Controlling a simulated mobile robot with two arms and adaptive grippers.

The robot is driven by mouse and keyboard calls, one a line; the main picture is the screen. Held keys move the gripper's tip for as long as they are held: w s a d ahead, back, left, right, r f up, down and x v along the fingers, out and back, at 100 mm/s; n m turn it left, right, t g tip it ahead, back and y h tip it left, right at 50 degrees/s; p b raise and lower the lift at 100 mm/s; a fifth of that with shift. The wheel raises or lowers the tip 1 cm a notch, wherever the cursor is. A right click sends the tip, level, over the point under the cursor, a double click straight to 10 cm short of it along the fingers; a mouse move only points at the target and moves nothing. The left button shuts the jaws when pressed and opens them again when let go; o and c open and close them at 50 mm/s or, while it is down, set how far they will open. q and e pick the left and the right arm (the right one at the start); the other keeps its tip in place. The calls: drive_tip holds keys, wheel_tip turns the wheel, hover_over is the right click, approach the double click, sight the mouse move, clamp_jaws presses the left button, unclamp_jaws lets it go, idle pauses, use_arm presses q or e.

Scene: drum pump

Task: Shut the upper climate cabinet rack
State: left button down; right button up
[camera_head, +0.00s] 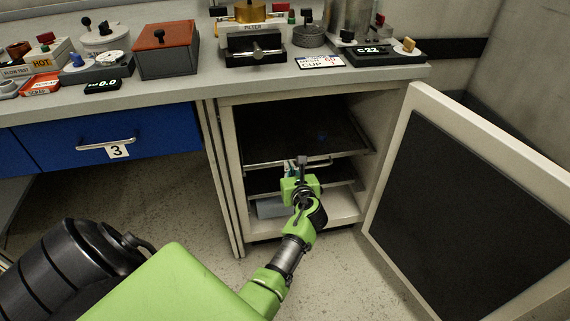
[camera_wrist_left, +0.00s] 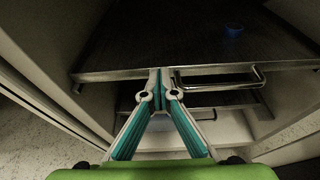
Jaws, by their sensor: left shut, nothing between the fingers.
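The climate cabinet (camera_head: 228,150) stands open under the worktop. Its upper rack (camera_head: 290,130) is a dark shelf with a metal front rail and a handle (camera_wrist_left: 225,84); its front edge appears to stand out past the lower rack (camera_head: 262,182). The upper rack also shows in the left wrist view (camera_wrist_left: 180,40), with a small blue round item (camera_wrist_left: 233,30) on it. My left gripper (camera_head: 302,162) is in front of the upper rack's front rail. In the left wrist view its fingertips (camera_wrist_left: 161,72) are together and empty at the rail, left of the handle; contact is unclear.
The cabinet door (camera_head: 460,190) is swung wide open to the right. A blue drawer (camera_head: 110,145) marked 3 is at the left. The worktop (camera_head: 215,90) above carries a red-brown box (camera_head: 166,50), a filter unit (camera_head: 252,45) and other devices. The floor before the cabinet shows clear.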

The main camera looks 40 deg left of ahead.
sight(285, 159)
use_arm(q)
drive_tip(key=shift+w+a, duration=0.15)
drive_tip(key=shift+a, duration=0.15)
use_arm(e)
drive_tip(key=shift+w+a+r+t, duration=0.3)
drive_tip(key=shift+w+a+t, duration=0.1)
drive_tip(key=shift+w+a, duration=0.4)
drive_tip(key=shift+w+d, duration=0.1)
use_arm(q)
drive_tip(key=w+a, duration=0.3)
drive_tip(key=shift+a, duration=0.25)
drive_tip(key=shift+w+a, duration=0.1)
drive_tip(key=shift+a, duration=0.05)
use_arm(e)
drive_tip(key=shift+s+d+f+g, duration=0.2)
drive_tip(key=shift+s+g, duration=0.05)
drive_tip(key=shift+s, duration=0.3)
drive_tip(key=shift+s+d+f+g, duration=0.15)
drive_tip(key=shift+s+d+g, duration=0.1)
drive_tip(key=shift+s, duration=0.25)
use_arm(q)
drive_tip(key=shift+r, duration=0.1)
